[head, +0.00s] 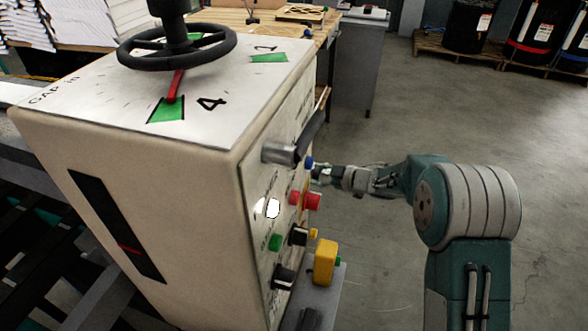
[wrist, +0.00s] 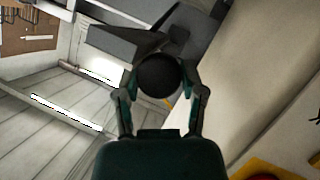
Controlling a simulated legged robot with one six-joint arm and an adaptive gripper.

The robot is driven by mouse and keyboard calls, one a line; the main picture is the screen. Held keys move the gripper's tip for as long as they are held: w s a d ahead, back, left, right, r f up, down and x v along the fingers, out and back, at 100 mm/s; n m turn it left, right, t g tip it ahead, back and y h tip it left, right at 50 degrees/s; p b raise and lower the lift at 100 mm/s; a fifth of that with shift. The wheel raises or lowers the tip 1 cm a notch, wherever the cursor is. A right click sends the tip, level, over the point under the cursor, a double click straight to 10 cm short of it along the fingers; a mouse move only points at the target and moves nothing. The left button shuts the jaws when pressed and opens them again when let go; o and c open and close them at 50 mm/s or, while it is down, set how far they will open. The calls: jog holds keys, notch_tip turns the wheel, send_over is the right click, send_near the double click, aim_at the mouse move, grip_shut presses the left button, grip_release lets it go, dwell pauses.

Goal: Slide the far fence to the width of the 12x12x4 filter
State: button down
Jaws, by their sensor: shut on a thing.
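In the wrist view my gripper (wrist: 163,88) is closed around a dark round knob or handle end (wrist: 157,73), with one finger on each side of it. A grey block-like part (wrist: 118,42) lies just beyond the knob; I cannot tell whether it is the fence. In the head view my gripper (head: 322,173) is at the right side of the cream machine housing (head: 130,190), close to its control panel. What it holds is hidden there. No filter labelled 12x12x4 can be made out.
A black handwheel (head: 177,45) with a red pointer (head: 175,85) near the "4" mark tops the housing. Buttons, including a red one (head: 312,201), and a yellow part (head: 326,262) stick out beside my arm. Open floor (head: 450,110) lies to the right.

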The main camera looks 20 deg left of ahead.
jog(key=d, duration=0.6)
jog(key=shift+w, duration=0.35)
jog(key=shift+f, duration=0.1)
jog(key=shift+c, duration=0.8)
grip_release()
jog(key=shift+d, duration=0.1)
jog(key=v, duration=1.2)
